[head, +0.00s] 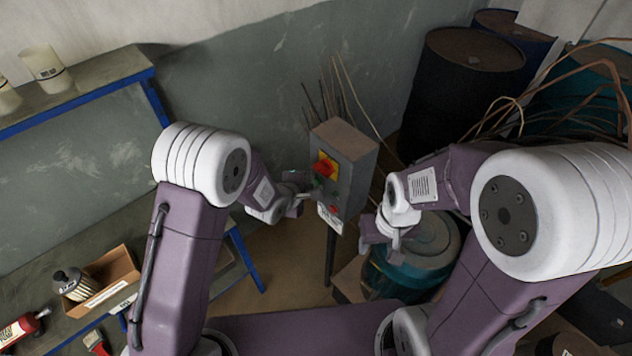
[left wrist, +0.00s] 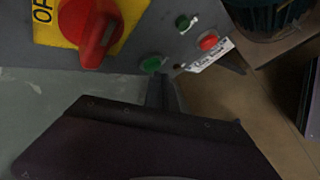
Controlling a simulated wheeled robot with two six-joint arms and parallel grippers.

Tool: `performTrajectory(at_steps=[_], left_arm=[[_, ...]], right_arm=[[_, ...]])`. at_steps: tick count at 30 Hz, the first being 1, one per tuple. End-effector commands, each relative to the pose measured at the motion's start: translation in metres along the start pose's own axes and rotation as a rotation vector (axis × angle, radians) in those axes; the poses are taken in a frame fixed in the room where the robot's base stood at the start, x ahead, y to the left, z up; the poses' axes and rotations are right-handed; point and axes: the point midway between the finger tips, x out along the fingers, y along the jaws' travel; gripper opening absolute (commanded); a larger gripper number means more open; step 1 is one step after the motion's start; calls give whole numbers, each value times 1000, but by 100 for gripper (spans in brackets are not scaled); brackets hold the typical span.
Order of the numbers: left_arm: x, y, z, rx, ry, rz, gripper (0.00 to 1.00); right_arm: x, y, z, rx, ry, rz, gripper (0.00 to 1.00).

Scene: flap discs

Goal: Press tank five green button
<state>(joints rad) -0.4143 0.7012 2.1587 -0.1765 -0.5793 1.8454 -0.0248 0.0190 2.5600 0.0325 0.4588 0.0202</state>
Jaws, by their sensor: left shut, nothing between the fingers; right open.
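A grey control box (head: 345,160) on a post stands mid-view in the head view. Its face has a red rotary switch (left wrist: 97,30) on a yellow plate, two green buttons (left wrist: 152,64) (left wrist: 183,22) and a red button (left wrist: 208,41). A white label (left wrist: 208,58) sits by the red button; I cannot read which tank it names. My left gripper (head: 308,194) is shut and empty at the box face. In the left wrist view its tip (left wrist: 163,84) is just below the nearer green button; I cannot tell if they touch. My right gripper (head: 382,238) is open, right of the box.
Thin rods (head: 335,95) stand behind the box. A dark drum (head: 460,75) and a teal drum (head: 425,265) stand to the right. A blue-edged workbench (head: 215,270) with a cardboard box (head: 110,275) is at left. A shelf (head: 100,85) hangs above it.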

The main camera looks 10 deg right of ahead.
Motion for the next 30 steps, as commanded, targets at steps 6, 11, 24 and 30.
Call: performTrajectory(at_steps=[6,11,24,30], left_arm=[[1,1,0,0,0,1,0],[2,2,1,0,0,1,0],[6,4,4,0,0,0,0],[7,6,5,1,0,1,0]], right_arm=[[0,0,0,0,0,0,52],[0,0,0,0,0,0,52],[-1,0,0,0,0,0,52],[-1,0,0,0,0,0,52]])
